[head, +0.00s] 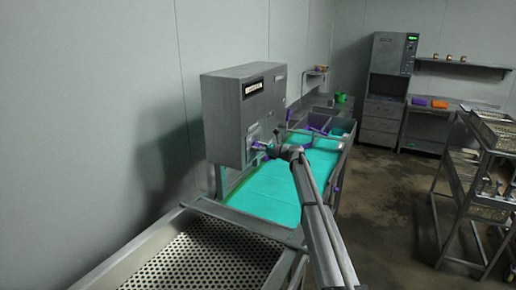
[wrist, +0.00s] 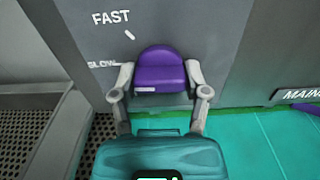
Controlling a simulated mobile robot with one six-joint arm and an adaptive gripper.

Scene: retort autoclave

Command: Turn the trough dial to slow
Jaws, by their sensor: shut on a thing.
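The trough dial (wrist: 161,67) is a purple knob on a grey panel, seen in the middle of the wrist view. My gripper (wrist: 160,76) is shut on it, one finger on its left side and one on its right. A small white bar shows low on the knob's near face, left of its middle. On the panel, the FAST label (wrist: 111,17) is up and left of the dial, with a white tick below it. The SLOW label (wrist: 102,64) is to the left, partly hidden by the left finger. In the head view my gripper (head: 263,148) reaches the grey control box (head: 225,120).
A trough of turquoise liquid (head: 262,192) lies below the box. A perforated metal tray (head: 205,255) is in front of it. A purple part and a label starting "MAIN" (wrist: 302,94) sit right of the dial. A rack cart (head: 470,185) stands at the right, across open floor.

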